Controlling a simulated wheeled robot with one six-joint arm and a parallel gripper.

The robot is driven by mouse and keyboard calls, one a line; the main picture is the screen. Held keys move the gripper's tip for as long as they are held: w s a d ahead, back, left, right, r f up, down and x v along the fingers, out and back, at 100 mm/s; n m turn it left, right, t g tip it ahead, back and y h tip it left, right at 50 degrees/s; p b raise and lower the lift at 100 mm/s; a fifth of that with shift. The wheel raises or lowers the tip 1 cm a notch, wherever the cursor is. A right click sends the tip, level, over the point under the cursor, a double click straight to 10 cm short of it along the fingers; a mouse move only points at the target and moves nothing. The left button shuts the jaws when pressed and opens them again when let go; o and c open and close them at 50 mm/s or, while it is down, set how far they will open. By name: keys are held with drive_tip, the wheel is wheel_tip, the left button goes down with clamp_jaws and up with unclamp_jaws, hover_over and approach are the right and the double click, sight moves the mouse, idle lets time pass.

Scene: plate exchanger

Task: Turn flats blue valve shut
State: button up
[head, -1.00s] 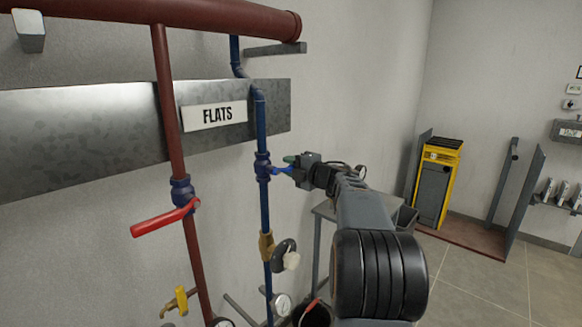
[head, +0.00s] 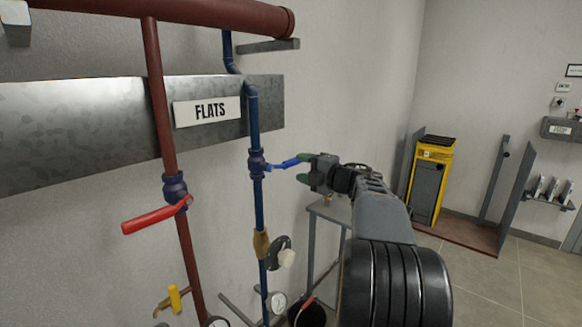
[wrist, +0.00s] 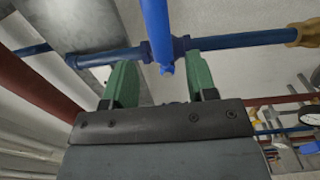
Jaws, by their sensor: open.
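The blue valve (head: 257,163) sits on the vertical blue pipe (head: 252,115) below the FLATS sign (head: 208,111). Its blue lever (head: 284,164) sticks out to the right, across the pipe. My gripper (head: 304,168) is open at the lever's free end, with one green fingertip above it and one below in the head view. In the wrist view, the lever (wrist: 156,25) runs between the open green fingers of my gripper (wrist: 160,65), and its near end shows between them. I cannot tell whether either finger touches it.
A red lever (head: 155,219) on the red pipe (head: 159,100) stands to the left. A grey table (head: 330,212) and a yellow cabinet (head: 430,180) stand right of the pipes.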

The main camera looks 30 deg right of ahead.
drive_tip(key=v, duration=0.6)
drive_tip(key=shift+s, duration=0.25)
drive_tip(key=shift+d, duration=0.15)
